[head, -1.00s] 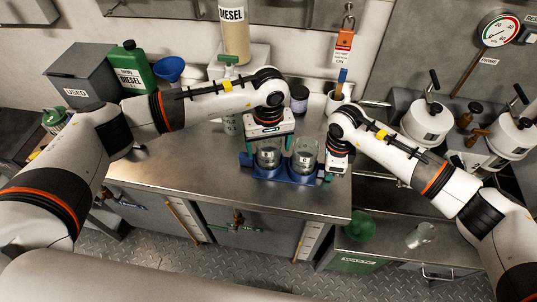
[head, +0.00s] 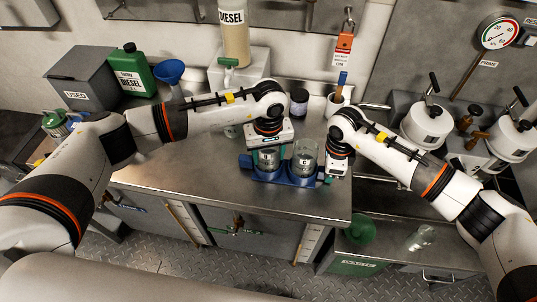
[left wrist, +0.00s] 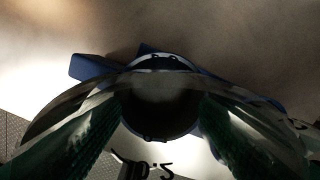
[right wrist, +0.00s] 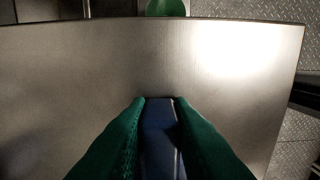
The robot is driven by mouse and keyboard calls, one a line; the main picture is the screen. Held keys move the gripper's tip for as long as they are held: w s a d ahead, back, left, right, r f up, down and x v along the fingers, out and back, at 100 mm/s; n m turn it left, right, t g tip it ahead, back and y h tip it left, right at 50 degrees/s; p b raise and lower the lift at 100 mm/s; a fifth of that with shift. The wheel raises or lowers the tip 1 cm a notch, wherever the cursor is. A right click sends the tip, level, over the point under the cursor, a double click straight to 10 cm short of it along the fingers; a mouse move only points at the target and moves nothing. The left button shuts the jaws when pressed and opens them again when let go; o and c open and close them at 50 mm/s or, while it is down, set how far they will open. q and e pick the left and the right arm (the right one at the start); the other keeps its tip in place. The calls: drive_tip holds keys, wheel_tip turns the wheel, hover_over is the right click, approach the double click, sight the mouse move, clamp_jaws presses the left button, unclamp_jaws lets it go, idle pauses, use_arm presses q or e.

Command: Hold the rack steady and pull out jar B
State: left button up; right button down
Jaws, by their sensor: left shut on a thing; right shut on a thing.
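The blue rack (head: 296,178) stands on the steel bench near its front edge, with two clear glass jars side by side in it. The left jar (head: 267,160) is in my left gripper (head: 268,148), which is shut on it from above; its label is too small to read. In the left wrist view the green fingers (left wrist: 160,112) lie either side of the jar's round mouth. The right jar (head: 304,160) is marked C. My right gripper (head: 328,176) is shut on the rack's right end; the right wrist view shows its blue tab (right wrist: 160,142) between the fingers.
Behind stand a dark-lidded jar (head: 299,98), a white mug (head: 338,103) and a blue funnel (head: 170,72). A green container (head: 138,72) and a grey USED box (head: 82,78) are at left. The bench (head: 185,175) left of the rack is clear.

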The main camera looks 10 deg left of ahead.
use_arm(q)
wheel_tip(320, 180, up, 10)
idle(0.3)
drive_tip(key=shift+f, duration=0.1)
use_arm(e)
drive_tip(key=c, duration=1.2)
unclamp_jaws()
wheel_tip(320, 180, up, 12)
